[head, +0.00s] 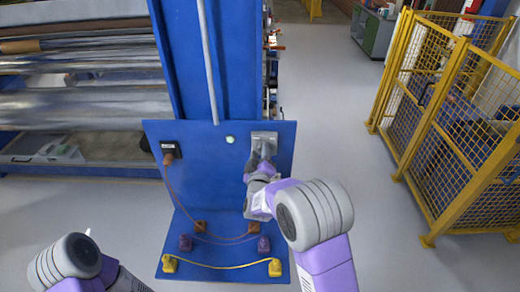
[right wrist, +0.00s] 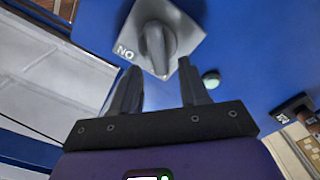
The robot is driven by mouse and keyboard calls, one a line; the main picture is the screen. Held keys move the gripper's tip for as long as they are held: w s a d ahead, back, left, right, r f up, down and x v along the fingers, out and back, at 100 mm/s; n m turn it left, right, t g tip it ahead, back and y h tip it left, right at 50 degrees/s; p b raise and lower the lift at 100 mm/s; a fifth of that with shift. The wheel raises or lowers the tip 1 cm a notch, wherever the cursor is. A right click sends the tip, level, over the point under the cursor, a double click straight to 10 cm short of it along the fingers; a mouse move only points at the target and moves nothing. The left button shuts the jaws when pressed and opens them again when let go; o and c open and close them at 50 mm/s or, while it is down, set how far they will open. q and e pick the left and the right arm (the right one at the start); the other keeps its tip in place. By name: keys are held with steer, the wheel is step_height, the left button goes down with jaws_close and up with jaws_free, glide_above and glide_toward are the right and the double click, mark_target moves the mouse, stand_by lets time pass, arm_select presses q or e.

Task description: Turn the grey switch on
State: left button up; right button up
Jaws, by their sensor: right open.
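The grey switch (head: 264,136) sits on the upright blue panel, upper right, partly hidden by my right gripper. In the right wrist view, its square grey plate and raised knob (right wrist: 155,45) show close up. White letters on one corner of the plate appear upside down as "NO". My right gripper (right wrist: 158,66) is open, with its two dark fingers pointing at the switch and one finger to each side of the knob's lower end. I cannot tell whether they touch it. In the head view, my right gripper (head: 262,160) is just below the switch. My left gripper is out of view.
A pale round light (head: 230,139) is left of the switch, and a black socket with a brown plug (head: 170,152) is further left. Cables join coloured blocks on the blue base (head: 212,262). A yellow mesh fence (head: 450,120) stands right, with clear floor between.

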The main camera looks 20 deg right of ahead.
steer(key=shift+x, duration=0.95)
steer(key=shift+c, duration=0.3)
jaws_close()
steer(key=shift+s+d+m+b, duration=0.15)
steer(key=shift+d+m+b, duration=0.3)
steer(key=shift+m+b, duration=2.6)
steer(key=shift+s+d+m+b, duration=0.15)
steer(key=shift+d+m+b, duration=0.35)
steer(key=shift+m+b, duration=2.55)
steer(key=shift+s+d+m+b, duration=0.15)
steer(key=shift+d+m+b, duration=0.3)
steer(key=shift+m+b, duration=2.6)
